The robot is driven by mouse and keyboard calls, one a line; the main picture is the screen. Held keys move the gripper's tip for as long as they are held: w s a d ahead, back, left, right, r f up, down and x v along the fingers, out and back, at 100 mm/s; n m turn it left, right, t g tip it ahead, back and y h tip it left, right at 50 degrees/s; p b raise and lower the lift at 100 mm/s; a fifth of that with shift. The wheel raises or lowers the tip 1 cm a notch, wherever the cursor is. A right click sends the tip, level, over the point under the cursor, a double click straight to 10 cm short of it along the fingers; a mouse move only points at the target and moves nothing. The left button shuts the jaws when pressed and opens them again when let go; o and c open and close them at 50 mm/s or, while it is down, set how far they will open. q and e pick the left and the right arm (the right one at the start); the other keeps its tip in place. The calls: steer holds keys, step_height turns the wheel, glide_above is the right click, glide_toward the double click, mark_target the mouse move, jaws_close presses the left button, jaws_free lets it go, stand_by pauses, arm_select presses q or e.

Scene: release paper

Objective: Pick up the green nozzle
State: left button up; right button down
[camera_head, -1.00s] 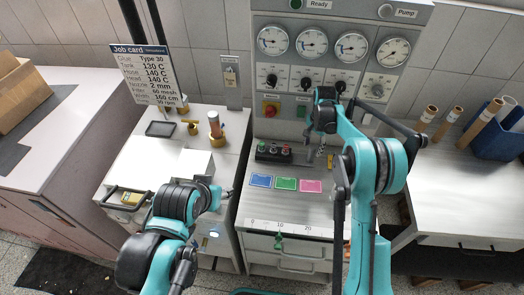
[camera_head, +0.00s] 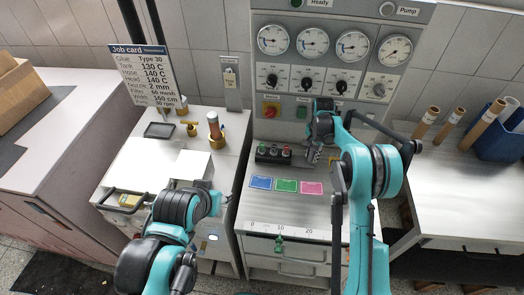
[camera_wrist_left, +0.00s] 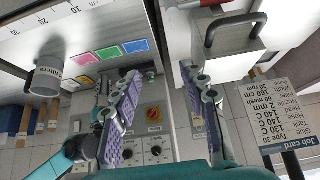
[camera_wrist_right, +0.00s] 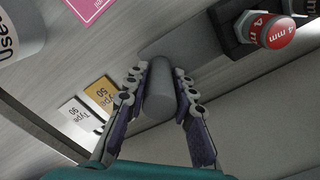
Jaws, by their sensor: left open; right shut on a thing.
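A dark rack (camera_head: 273,154) with small coloured caps stands on the middle bench; it is too small there to tell a green nozzle for sure. In the right wrist view the rack's near end shows a red cap (camera_wrist_right: 277,32) marked 4 mm. My right gripper (camera_wrist_right: 158,82) is shut on a plain grey cylinder (camera_wrist_right: 160,90), just beside the rack; no green shows on this cylinder, and its far end is hard to make out. My left gripper (camera_wrist_left: 160,95) is open and empty, in front of the left bench.
Blue, green and pink cards (camera_head: 286,186) lie before the rack. Yellow and white type cards (camera_wrist_right: 102,92) lie near my right gripper. A gauge panel (camera_head: 333,50) stands behind. A white box (camera_head: 194,164) and brass fitting (camera_head: 215,140) are on the left bench; cardboard tubes (camera_head: 490,118) stand right.

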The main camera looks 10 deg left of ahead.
arm_select(q)
steer(key=shift+w+r, duration=0.1)
steer(key=shift+w, duration=0.05)
steer(key=shift+c, duration=0.6)
steer(key=m+h, duration=0.1)
steer(key=m, duration=0.1)
glide_above(262, 145)
steer(key=s, duration=0.3)
steer(key=shift+g, duration=0.4)
steer(key=f, duration=1.3)
steer(key=shift+w+a+f, duration=0.15)
steer(key=shift+a, duration=0.1)
steer(key=shift+s+x, duration=0.2)
steer(key=shift+x, duration=2.85)
jaws_close()
